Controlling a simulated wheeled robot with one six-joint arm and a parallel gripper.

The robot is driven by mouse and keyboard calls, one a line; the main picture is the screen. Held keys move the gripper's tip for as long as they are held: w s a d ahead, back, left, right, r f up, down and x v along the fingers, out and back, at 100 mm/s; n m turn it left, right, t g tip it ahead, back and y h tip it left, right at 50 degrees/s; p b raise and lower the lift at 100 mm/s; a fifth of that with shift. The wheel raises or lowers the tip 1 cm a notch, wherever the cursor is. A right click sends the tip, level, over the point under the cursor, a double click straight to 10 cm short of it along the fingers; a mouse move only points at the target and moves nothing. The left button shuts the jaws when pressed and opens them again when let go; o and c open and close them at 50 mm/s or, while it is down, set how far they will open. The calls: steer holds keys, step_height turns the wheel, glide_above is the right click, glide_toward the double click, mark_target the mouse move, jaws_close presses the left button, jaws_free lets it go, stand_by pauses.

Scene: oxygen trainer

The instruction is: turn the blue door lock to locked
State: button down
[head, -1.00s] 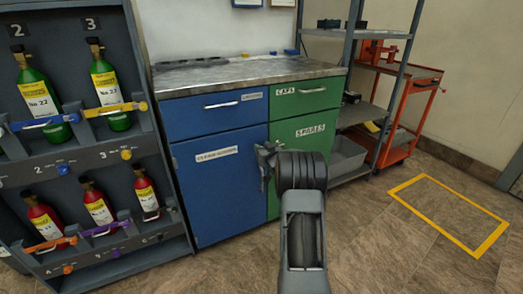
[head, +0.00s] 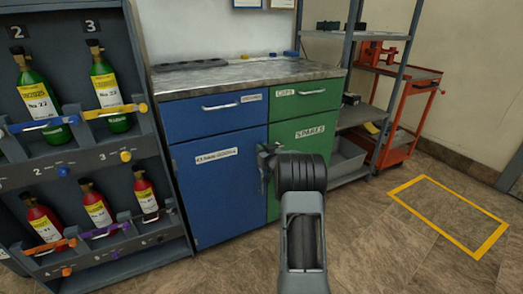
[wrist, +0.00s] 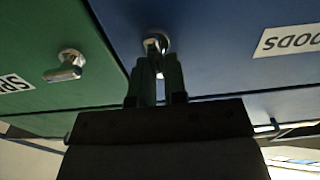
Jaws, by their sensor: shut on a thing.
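The blue door (head: 220,200) fills the lower left of the cabinet and is closed in its frame. Its lock (wrist: 155,43) shows in the wrist view as a small metal knob on the blue surface, directly between my fingertips. My gripper (wrist: 158,75) is shut on this lock knob; in the head view the gripper (head: 266,165) is at the door's upper right edge, and my arm hides the lock there. The fingers cover most of the knob, so I cannot tell its turn angle.
The green door (head: 312,150) beside it has its own metal knob (wrist: 66,66), left of my gripper in the wrist view. A bottle rack (head: 95,165) stands at the left, and a shelf and red trolley (head: 400,110) at the right. The floor in front is clear.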

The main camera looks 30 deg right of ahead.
steer(key=shift+r, duration=0.1)
steer(key=shift+d+f+m+p, duration=0.3)
steer(key=shift+m+p, duration=1.55)
steer(key=shift+m, duration=1.1)
steer(key=shift+d+f+m+p, duration=0.35)
steer(key=shift+m+p, duration=1.55)
steer(key=shift+m, duration=1)
steer(key=shift+d+f+m+p, duration=0.3)
steer(key=shift+m+p, duration=1.55)
steer(key=shift+m, duration=1.4)
steer(key=shift+s, duration=0.1)
steer(key=c, duration=1.2)
jaws_free()
steer(key=shift+o, duration=0.2)
